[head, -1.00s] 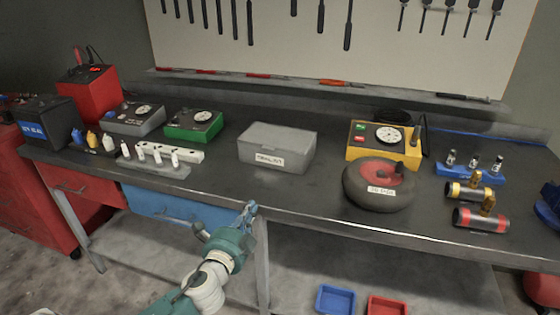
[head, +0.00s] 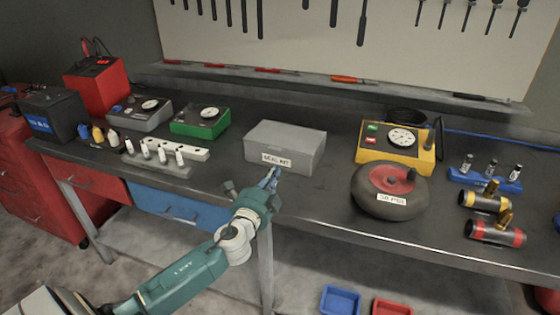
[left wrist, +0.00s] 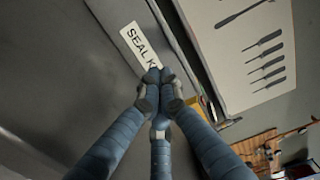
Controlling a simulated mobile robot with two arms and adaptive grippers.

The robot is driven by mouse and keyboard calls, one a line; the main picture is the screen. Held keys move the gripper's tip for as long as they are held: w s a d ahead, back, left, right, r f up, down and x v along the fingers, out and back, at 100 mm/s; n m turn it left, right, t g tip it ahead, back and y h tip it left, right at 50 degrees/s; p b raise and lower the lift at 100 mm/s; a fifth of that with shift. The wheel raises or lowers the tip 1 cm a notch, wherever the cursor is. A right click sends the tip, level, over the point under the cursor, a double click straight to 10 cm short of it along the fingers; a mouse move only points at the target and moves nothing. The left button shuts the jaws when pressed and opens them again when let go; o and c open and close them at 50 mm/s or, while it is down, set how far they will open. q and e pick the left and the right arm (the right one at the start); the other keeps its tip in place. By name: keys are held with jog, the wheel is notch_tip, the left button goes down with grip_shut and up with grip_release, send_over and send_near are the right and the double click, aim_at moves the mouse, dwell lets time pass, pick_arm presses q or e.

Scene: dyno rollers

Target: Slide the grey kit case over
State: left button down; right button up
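The grey kit case (head: 287,143) sits closed on the bench top near the front middle. Its white label (left wrist: 138,46), with "SEAL K" readable in the left wrist view, faces the front edge. My left gripper (head: 272,176) is just in front of the case's front face, below the label. In the left wrist view its blue-grey fingers (left wrist: 158,78) come together at the tips beside the label, with nothing held between them. I cannot tell whether the tips touch the case. My right gripper is out of view.
The green box (head: 200,121) and white strip of bottles (head: 165,150) stand left of the case. A yellow gauge box (head: 397,147) and black-red roller wheel (head: 388,190) stand to its right. Bare bench (head: 328,180) lies between case and wheel.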

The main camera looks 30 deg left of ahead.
aim_at(283, 157)
pick_arm(q)
jog(key=x, duration=0.4)
jog(key=shift+w+r, duration=0.1)
jog(key=shift+w, duration=0.05)
jog(key=shift+w+a+p, duration=0.15)
jog(key=shift+w+p, duration=0.15)
jog(key=shift+w, duration=0.3)
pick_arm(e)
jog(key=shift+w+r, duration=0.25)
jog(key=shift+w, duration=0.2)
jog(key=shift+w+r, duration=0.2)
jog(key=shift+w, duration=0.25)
